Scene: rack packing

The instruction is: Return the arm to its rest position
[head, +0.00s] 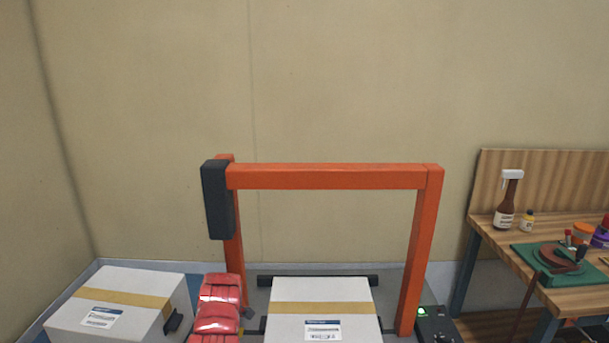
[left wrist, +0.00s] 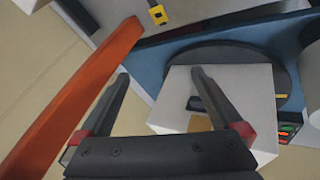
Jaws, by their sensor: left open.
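My left gripper (left wrist: 160,73) is open, its two dark fingers with red bases reaching forward in the left wrist view. The space between the fingertips is empty. A white box (left wrist: 262,104) with a dark handle lies beyond the right finger, which covers part of it. I cannot tell whether finger and box touch. In the head view a glossy red part, which looks like my left arm, rises between the two boxes; no gripper fingers can be made out there. My right gripper is in neither view.
An orange frame (head: 330,177) stands over a white taped box (head: 320,295). Another taped box (head: 115,300) sits at left on a blue surface. The wall above the frame is clear.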

